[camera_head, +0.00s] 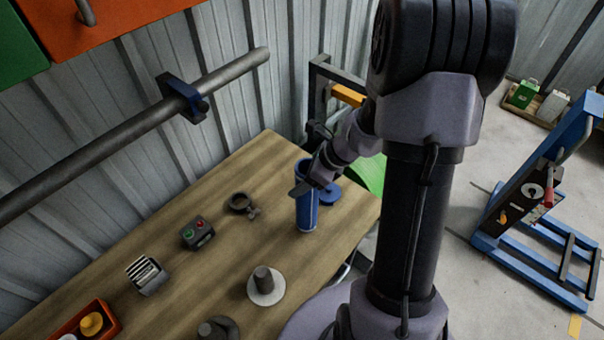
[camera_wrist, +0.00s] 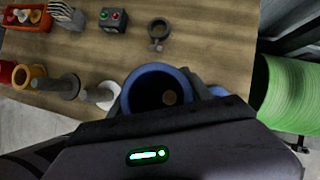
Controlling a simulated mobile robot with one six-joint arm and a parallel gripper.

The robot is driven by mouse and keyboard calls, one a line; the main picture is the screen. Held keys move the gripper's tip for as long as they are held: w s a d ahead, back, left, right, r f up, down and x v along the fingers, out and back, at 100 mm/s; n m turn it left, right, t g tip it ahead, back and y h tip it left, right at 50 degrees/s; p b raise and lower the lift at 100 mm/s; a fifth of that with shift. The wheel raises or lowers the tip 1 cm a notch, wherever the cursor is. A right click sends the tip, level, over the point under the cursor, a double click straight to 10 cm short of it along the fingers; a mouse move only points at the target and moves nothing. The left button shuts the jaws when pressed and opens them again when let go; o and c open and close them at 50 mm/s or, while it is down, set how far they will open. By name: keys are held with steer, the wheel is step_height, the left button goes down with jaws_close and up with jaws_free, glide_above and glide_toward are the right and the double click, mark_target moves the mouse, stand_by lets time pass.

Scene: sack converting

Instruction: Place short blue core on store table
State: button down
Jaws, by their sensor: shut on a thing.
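The short blue core (camera_head: 307,212) is an upright hollow blue tube over the right end of the wooden table (camera_head: 215,285). My gripper (camera_head: 307,183) is shut on its upper part. In the wrist view I look down into the open top of the blue core (camera_wrist: 127,96), with its round rim showing. The core's lower end is at or just above the tabletop; I cannot tell whether it touches. My fingertips are mostly hidden in the wrist view.
A blue disc (camera_head: 329,194) lies close beside the core. A ring clamp (camera_head: 241,203), button box (camera_head: 198,233), finned block (camera_head: 147,275) and grey peg base (camera_head: 266,288) stand on the table. A green roll (camera_head: 371,173) is beyond its right end. A bar (camera_head: 130,125) runs along the wall.

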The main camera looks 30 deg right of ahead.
mark_target(307, 199)
steer(key=shift+s+a+f+b, duration=0.25)
steer(key=shift+f+b, duration=0.1)
steer(key=shift+f, duration=0.25)
steer(key=shift+s+a+f+b, duration=0.15)
steer(key=shift+s+f+b, duration=0.15)
steer(key=shift+f, duration=0.3)
steer(key=shift+c, duration=2.3)
jaws_free()
steer(key=shift+r, duration=0.1)
